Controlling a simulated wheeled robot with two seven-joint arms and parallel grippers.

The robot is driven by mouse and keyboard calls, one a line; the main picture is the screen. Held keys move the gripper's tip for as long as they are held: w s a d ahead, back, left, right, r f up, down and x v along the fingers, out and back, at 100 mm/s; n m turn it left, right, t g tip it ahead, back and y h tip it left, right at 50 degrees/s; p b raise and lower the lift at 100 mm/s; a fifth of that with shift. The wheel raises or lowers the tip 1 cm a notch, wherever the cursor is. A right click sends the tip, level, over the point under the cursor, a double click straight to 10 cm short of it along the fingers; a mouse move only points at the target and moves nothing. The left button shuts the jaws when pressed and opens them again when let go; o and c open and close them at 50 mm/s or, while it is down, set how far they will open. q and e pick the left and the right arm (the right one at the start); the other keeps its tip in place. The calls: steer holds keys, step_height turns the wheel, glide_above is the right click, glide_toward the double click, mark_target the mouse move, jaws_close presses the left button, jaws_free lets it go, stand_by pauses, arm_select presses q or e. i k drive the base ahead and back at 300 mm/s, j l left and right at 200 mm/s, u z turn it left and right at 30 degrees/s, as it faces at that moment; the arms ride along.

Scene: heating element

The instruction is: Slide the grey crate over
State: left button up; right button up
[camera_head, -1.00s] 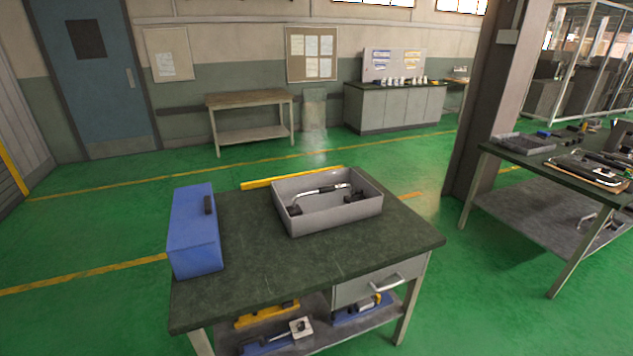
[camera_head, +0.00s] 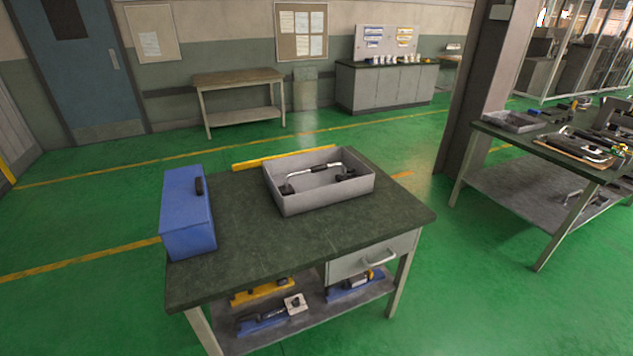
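The grey crate (camera_head: 322,195) is an open shallow box on the dark green top of the workbench (camera_head: 300,247), near its back right part. A heating element (camera_head: 320,169), a silver bent bar with black fittings, lies inside the crate. Neither of my grippers is in view.
A blue box (camera_head: 188,213) with a black handle stands on the bench's left side, apart from the crate. The front of the benchtop is clear. A drawer (camera_head: 374,258) and a lower shelf with tools are below. Another tool-laden table (camera_head: 560,150) stands at right.

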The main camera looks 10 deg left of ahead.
mark_target(317, 177)
steer(key=i+l+z, duration=0.5)
steer(key=i+z, duration=0.75)
steer(key=i, duration=0.15)
steer(key=i+j+z, duration=0.15)
steer(key=i+z, duration=0.25)
steer(key=i+u, duration=0.2)
steer(key=i, duration=0.35)
steer(key=i+l+u, duration=0.15)
steer(key=i, duration=0.45)
steer(key=i+l+u, duration=0.2)
steer(key=i, duration=0.35)
steer(key=i+j+u, duration=0.15)
steer(key=u, duration=0.35)
steer(key=i+u, duration=0.5)
steer(key=i+l+u, duration=0.1)
steer(key=u, duration=0.4)
steer(key=i+l+u, duration=0.25)
steer(key=u, duration=0.25)
steer(key=i+l+u, duration=0.3)
steer(key=u, duration=0.2)
